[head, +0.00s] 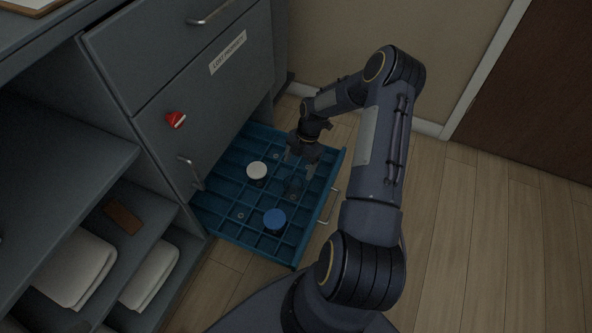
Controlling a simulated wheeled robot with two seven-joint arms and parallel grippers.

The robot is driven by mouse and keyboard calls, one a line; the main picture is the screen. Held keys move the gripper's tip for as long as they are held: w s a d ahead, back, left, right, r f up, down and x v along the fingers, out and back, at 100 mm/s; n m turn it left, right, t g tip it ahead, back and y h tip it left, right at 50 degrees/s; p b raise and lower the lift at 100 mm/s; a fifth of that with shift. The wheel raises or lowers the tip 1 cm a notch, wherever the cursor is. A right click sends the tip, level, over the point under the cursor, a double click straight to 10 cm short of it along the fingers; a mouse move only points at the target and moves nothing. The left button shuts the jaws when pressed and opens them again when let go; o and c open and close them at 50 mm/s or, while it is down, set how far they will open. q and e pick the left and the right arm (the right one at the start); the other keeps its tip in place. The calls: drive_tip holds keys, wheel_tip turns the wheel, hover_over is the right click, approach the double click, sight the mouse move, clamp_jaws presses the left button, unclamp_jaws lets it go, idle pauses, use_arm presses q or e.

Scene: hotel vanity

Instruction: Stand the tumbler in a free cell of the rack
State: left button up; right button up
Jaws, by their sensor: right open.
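The rack is a blue grid of cells (226,223) filling a pulled-out low drawer. A faint, see-through shape that looks like the tumbler (294,187) stands among the cells at the right of the rack; its outline is hard to make out. My right gripper (299,168) points down just above it, with its fingers apart. I cannot tell whether the fingers touch it. A white-topped container (257,171) and a blue-topped one (275,220) stand in other cells. My left gripper is not in view.
The grey cabinet (215,105) with a labelled drawer front and a red item (176,120) on it rises at the left. Open shelves hold folded towels (75,268) and a brown item (123,217). Wood floor (480,230) is clear at the right. Several rack cells look empty.

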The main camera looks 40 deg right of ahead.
drive_tip(key=s+a+r+m+t+h, duration=0.15)
drive_tip(key=a+r+m, duration=0.25)
drive_tip(key=r, duration=0.8)
drive_tip(key=s+a+r+m+t, duration=0.1)
drive_tip(key=s+a+r+m, duration=0.25)
drive_tip(key=r, duration=0.85)
drive_tip(key=s+a+r+m+t+y, duration=0.1)
drive_tip(key=s+a+r+m, duration=0.3)
drive_tip(key=s+a+m, duration=0.2)
drive_tip(key=s+a+r+m+t+y, duration=0.1)
drive_tip(key=s+a+r+m, duration=0.3)
drive_tip(key=s, duration=0.6)
drive_tip(key=a+m+t, duration=0.1)
drive_tip(key=a+m, duration=0.1)
drive_tip(key=m, duration=0.1)
drive_tip(key=shift+s, duration=0.1)
